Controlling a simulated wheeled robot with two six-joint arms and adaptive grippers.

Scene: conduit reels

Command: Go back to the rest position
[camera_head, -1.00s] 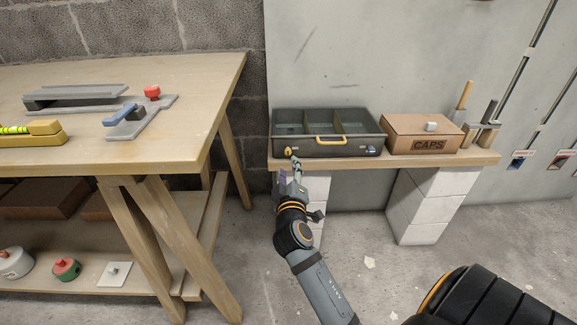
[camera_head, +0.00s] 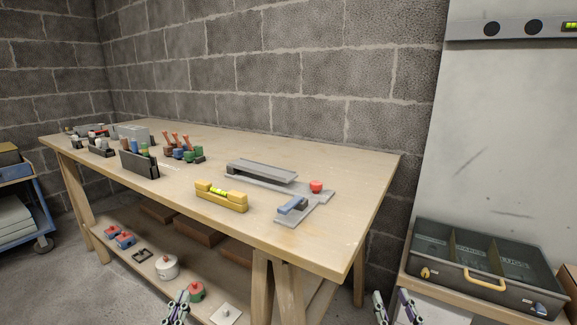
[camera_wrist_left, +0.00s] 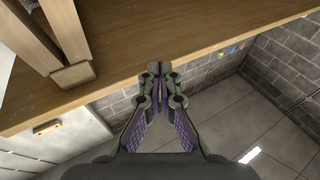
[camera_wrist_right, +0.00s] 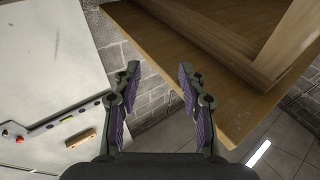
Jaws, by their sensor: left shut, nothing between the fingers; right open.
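My left gripper (camera_head: 177,308) shows at the bottom edge of the head view, in front of the workbench's lower shelf. In the left wrist view its fingers (camera_wrist_left: 160,72) are together with nothing between them. My right gripper (camera_head: 395,306) is at the bottom edge of the head view, between the workbench and the open grey toolbox (camera_head: 460,290). In the right wrist view its fingers (camera_wrist_right: 160,72) are apart and empty. Most of both arms is out of the head view.
A blue cart (camera_head: 30,222) stands far left.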

